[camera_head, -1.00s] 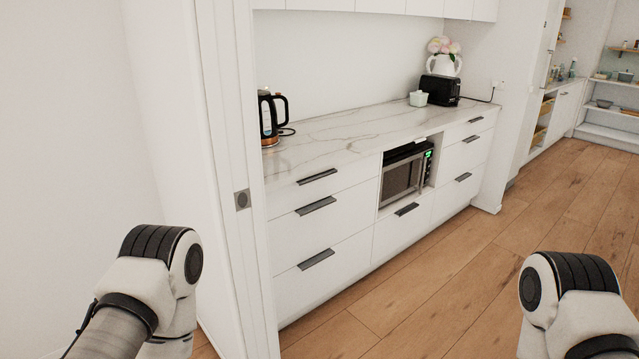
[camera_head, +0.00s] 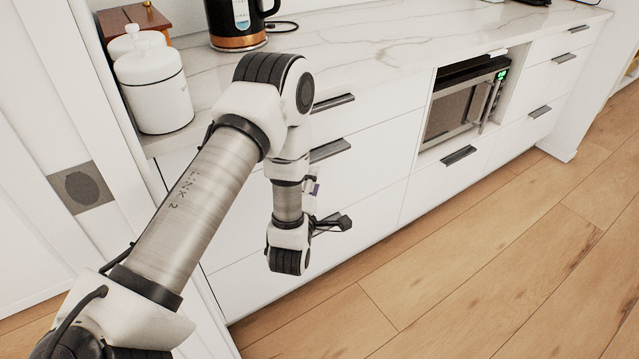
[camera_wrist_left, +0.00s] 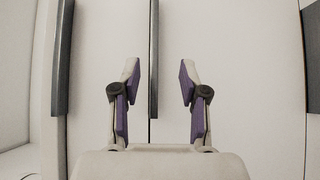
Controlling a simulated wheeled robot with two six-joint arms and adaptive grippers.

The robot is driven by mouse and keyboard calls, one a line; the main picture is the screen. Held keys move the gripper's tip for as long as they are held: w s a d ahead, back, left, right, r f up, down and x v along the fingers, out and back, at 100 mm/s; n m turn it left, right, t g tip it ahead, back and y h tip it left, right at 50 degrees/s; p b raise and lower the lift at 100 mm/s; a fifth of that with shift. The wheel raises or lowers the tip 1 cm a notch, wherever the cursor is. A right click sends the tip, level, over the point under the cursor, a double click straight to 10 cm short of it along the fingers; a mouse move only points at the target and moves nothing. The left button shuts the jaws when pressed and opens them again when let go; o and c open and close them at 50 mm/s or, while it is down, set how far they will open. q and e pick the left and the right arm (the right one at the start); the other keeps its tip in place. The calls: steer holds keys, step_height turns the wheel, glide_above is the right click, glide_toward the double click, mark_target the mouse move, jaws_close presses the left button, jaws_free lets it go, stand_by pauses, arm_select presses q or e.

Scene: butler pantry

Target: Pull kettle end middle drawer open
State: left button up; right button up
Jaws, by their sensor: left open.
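The left bank of white drawers below the kettle (camera_head: 236,18) shows in the head view. Its top handle (camera_head: 333,103) and middle handle (camera_head: 330,150) are dark bars, and the drawers look shut. My arm hides the bottom handle there. My left gripper (camera_head: 316,187) is in front of this bank, mostly hidden behind my wrist. In the left wrist view my left gripper (camera_wrist_left: 158,75) is open and empty. The middle handle (camera_wrist_left: 153,55) appears as an upright dark bar ahead, between the fingertips, with no visible contact. The top handle (camera_wrist_left: 62,55) is to the left. My right gripper is out of view.
White canisters (camera_head: 153,90) stand on the marble countertop (camera_head: 400,45) at the left. A microwave (camera_head: 460,110) sits in a niche right of the bank. A white door frame (camera_head: 82,190) is close at the left. The wooden floor (camera_head: 480,260) is clear.

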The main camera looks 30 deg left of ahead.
mark_target(320, 162)
arm_select(q)
steer(key=x, duration=0.8)
steer(key=shift+r, duration=0.25)
jaws_close()
